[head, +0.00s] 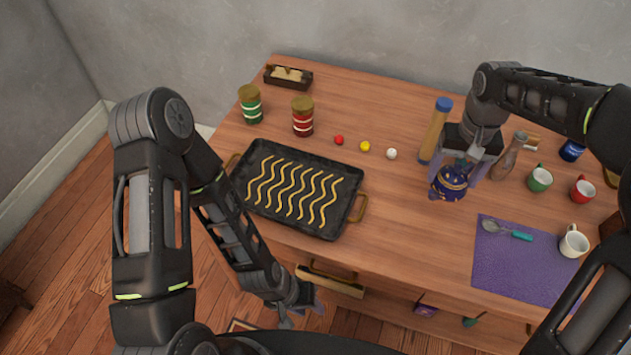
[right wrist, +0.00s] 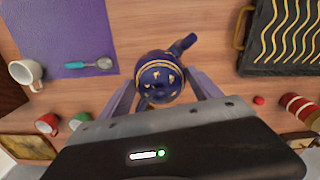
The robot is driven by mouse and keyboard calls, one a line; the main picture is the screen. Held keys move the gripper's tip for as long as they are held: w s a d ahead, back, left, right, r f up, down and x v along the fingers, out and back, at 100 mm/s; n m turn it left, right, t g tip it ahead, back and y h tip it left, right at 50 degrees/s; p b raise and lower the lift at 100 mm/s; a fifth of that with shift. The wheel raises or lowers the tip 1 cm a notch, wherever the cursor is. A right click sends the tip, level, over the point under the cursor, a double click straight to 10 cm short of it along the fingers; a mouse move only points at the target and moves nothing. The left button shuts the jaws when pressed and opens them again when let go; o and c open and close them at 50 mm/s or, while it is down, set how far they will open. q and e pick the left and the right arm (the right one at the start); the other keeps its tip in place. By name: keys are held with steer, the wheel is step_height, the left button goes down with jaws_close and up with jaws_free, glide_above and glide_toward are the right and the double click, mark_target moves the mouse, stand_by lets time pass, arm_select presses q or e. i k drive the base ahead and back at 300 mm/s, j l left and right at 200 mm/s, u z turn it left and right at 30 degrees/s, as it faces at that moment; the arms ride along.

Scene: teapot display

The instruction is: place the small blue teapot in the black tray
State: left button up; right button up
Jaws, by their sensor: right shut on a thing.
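The small blue teapot (head: 451,182), dark blue with gold marks, is at the right of the table in the head view. My right gripper (head: 460,175) is shut on it from above; in the right wrist view the teapot (right wrist: 161,79) sits between the two fingers. I cannot tell whether it touches the table. The black tray (head: 346,168), with wavy yellow lines and brass handles, lies at the table's left front. It also shows in the right wrist view (right wrist: 262,68). My left gripper (head: 296,300) hangs in front of the table edge, below the tray; its fingers are unclear.
A tall bottle with a blue cap (head: 436,130) and a brown bottle (head: 509,157) stand close to my right gripper. Small red, yellow and white balls (head: 391,154) lie between teapot and tray. A purple mat (head: 500,265), mugs (head: 540,179) and jars (head: 302,117) stand around.

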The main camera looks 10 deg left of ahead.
mark_target(312, 195)
steer(key=u, duration=0.95)
steer(key=i+j, duration=0.1)
steer(key=j, duration=0.2)
steer(key=i+j, duration=0.1)
steer(key=j, duration=0.2)
steer(key=i+j, duration=0.1)
steer(key=j, duration=0.2)
